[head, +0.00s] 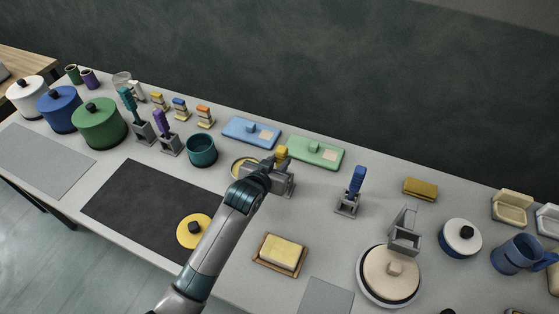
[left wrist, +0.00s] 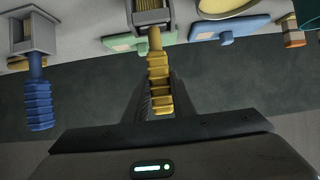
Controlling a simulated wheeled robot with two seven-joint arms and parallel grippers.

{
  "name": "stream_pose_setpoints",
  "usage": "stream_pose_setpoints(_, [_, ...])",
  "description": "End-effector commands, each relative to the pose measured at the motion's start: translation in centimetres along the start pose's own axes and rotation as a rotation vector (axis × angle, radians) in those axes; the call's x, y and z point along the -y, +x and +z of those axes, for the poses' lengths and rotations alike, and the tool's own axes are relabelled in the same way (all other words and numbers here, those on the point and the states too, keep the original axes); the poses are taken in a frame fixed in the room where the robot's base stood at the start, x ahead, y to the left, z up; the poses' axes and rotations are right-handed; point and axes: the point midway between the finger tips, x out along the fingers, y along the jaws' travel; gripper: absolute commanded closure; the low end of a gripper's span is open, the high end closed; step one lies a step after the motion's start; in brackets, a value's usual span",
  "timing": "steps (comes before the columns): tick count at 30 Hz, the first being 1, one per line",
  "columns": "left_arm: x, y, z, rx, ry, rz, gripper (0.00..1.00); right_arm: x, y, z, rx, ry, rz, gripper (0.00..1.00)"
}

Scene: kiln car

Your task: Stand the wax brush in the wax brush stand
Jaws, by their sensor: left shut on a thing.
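A brush with a ridged yellow handle (head: 282,153), seemingly the wax brush, is upright at the middle of the table. My left gripper (head: 276,173) is shut on it. In the left wrist view the yellow handle (left wrist: 159,80) runs from the jaws to a grey stand (left wrist: 150,16), and its lower end appears to be inside that stand. In the head view my wrist and gripper cover much of this spot. An empty grey stand (head: 404,240) is further right. My right gripper is not in view.
A blue-handled brush (head: 357,180) stands in its own grey stand to the right. Blue (head: 250,131) and green (head: 318,151) dishes lie just behind, a teal pot (head: 201,149) to the left. A butter-like block on a tray (head: 280,252) lies in front.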

Motion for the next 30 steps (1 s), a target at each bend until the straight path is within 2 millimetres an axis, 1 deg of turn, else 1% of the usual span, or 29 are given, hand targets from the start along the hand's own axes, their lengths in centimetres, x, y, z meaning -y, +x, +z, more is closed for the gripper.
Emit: stream_pose_setpoints(30, [0.00, 0.40, 0.74, -0.001, 0.000, 0.000, 1.00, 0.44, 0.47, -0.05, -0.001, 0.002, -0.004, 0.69])
